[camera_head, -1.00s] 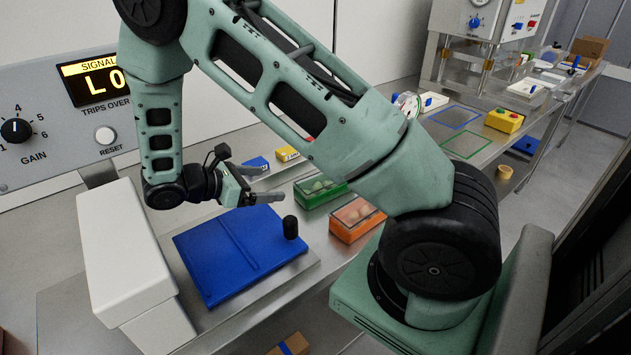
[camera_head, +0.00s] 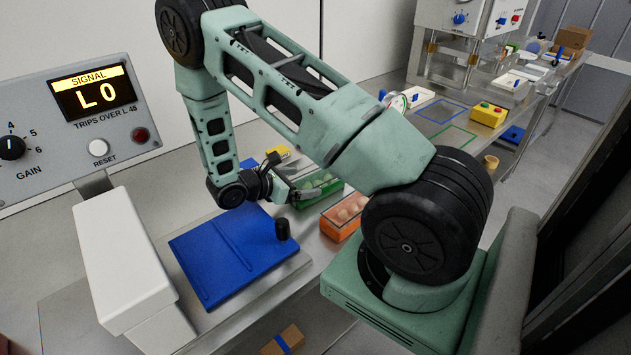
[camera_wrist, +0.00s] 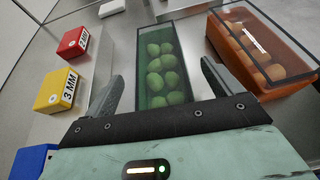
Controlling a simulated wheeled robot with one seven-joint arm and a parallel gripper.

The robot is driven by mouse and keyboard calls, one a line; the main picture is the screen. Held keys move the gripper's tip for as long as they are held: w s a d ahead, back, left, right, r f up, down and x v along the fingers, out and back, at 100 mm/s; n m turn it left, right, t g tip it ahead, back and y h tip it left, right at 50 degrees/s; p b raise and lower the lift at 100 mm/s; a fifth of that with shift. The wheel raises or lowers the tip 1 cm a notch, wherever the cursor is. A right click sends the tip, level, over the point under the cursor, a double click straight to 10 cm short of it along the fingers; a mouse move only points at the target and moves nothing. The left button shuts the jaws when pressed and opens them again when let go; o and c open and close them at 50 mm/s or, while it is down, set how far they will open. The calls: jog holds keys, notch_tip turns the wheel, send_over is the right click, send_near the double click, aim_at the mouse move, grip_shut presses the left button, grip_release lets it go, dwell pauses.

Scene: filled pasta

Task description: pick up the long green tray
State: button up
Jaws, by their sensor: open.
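The long green tray (camera_wrist: 142,44) lies on the metal bench and holds several round green pieces in rows. In the wrist view it lies lengthwise, ahead of and between the two fingers. It also shows in the head view (camera_head: 325,194), partly hidden by my arm and gripper. My gripper (camera_wrist: 157,85) is open, one finger to each side of the tray's near part. In the head view my gripper (camera_head: 298,195) is at the tray's left side. I cannot tell whether the fingers touch the tray.
An orange tray (camera_wrist: 219,42) with a clear cover stands close on the right. A yellow block (camera_wrist: 60,91), a red block (camera_wrist: 74,42) and a blue block (camera_wrist: 33,160) stand on the left. A blue board (camera_head: 228,257) with a black knob (camera_head: 282,230) lies nearer in the head view.

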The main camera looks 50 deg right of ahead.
aim_at(312, 180)
jog(key=shift+p+x, duration=0.4)
jog(key=shift+x, duration=1.3)
jog(key=shift+r, duration=0.1)
jog(key=c, duration=1.2)
